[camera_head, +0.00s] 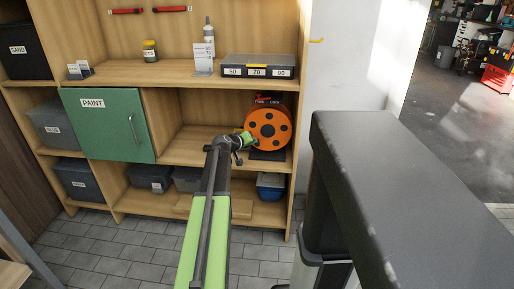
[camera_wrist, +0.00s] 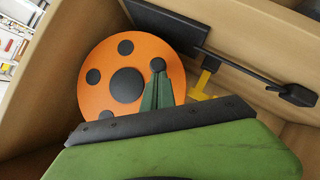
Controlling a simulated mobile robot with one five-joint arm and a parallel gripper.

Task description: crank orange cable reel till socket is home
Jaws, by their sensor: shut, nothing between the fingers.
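The orange cable reel (camera_head: 283,130) stands in the open middle compartment of the wooden shelf, its round face with dark spots towards me. In the wrist view the reel (camera_wrist: 98,66) has a large dark hub and a dark knob (camera_wrist: 158,64) near its rim. My gripper (camera_head: 246,138) is at the reel's left edge. In the wrist view its green fingers (camera_wrist: 158,90) are together, their tips just by the knob; I cannot tell whether they touch it. A dark strip with a blocky end (camera_wrist: 297,94) may be the cable and socket; I cannot tell whether it is home.
A green PAINT door (camera_head: 108,122) is left of the compartment. A grey drawer box (camera_head: 258,66) sits on the shelf above. A blue bin (camera_head: 270,186) stands below. The compartment's wooden walls are close around the reel; its left part is clear.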

